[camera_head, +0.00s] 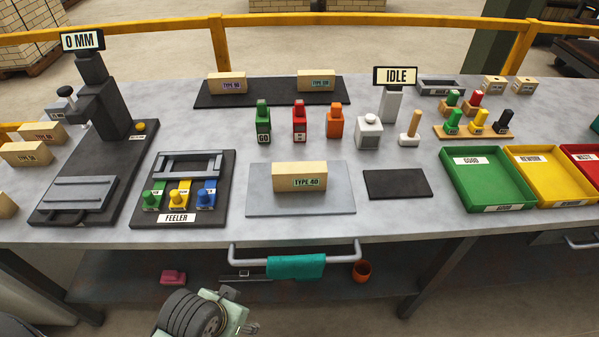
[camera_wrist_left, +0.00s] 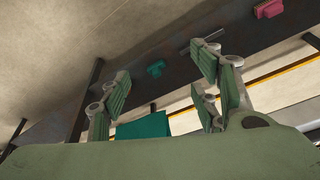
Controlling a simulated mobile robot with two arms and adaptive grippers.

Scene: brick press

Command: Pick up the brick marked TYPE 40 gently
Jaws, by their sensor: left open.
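The tan brick marked TYPE 40 (camera_head: 299,170) lies on a light grey plate (camera_head: 262,204) at the middle front of the bench, label facing me. My left gripper (camera_head: 232,310) is at the bottom of the head view, below and in front of the bench edge, well apart from the brick. In the left wrist view its green-padded fingers (camera_wrist_left: 165,95) are spread wide with nothing between them. The brick cannot be made out in the left wrist view. My right gripper is not in view.
A drawer handle (camera_head: 292,254) with a teal cloth (camera_head: 295,267) juts from the bench front between my left gripper and the brick. Left of the plate is the FEELER tray (camera_head: 176,218); right is a dark mat (camera_head: 397,184). Coloured blocks, including a red one (camera_head: 299,122), stand behind.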

